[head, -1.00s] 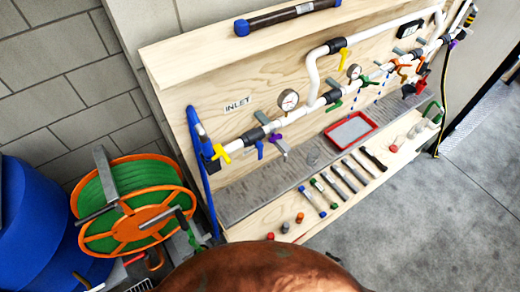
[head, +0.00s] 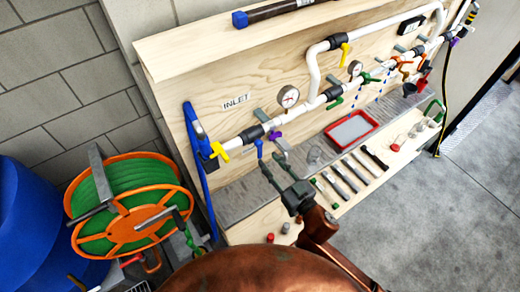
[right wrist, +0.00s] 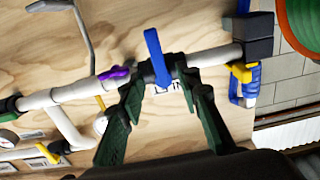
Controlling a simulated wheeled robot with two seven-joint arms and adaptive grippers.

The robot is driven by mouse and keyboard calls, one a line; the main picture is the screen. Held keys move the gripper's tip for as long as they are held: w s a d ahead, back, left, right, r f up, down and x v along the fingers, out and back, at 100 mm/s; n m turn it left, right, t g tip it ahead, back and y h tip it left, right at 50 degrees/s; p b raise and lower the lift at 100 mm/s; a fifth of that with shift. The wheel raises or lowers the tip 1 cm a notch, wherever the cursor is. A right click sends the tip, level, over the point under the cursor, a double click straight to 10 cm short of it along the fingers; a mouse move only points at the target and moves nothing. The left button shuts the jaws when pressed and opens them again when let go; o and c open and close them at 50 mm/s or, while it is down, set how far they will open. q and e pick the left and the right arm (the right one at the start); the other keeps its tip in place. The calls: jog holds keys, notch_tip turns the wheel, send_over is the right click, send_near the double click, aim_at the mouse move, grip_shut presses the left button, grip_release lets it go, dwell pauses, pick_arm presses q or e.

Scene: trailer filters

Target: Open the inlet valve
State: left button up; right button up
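The INLET label (head: 236,101) is on the plywood board above the left end of the white pipe (head: 240,142). A blue valve handle (head: 259,148) hangs from a dark valve body below the label. It also shows in the right wrist view (right wrist: 157,57), pointing out from the pipe. A yellow handle (head: 219,151) is at the pipe's left end, by the blue hose. My right gripper (head: 271,161) is open in front of the blue handle. In the right wrist view its fingers (right wrist: 163,82) lie either side of the handle's lower part; contact cannot be told. My left gripper is out of view.
A purple handle (head: 274,135) and a pressure gauge (head: 288,97) are just right of the blue handle. A red tray (head: 372,124) and several tools lie on the bench. A green hose reel (head: 150,168) and blue barrel (head: 30,225) stand at left.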

aim_at(260, 151)
jog(key=x, duration=0.5)
jog(key=shift+w+a, duration=0.1)
jog(key=shift+w, duration=0.1)
jog(key=shift+x, duration=0.85)
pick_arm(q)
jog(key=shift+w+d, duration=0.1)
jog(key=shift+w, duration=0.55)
pick_arm(e)
jog(key=shift+f, duration=0.1)
jog(key=shift+c, duration=0.2)
jog(key=c, duration=0.3)
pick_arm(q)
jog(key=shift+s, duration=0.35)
pick_arm(e)
grip_shut()
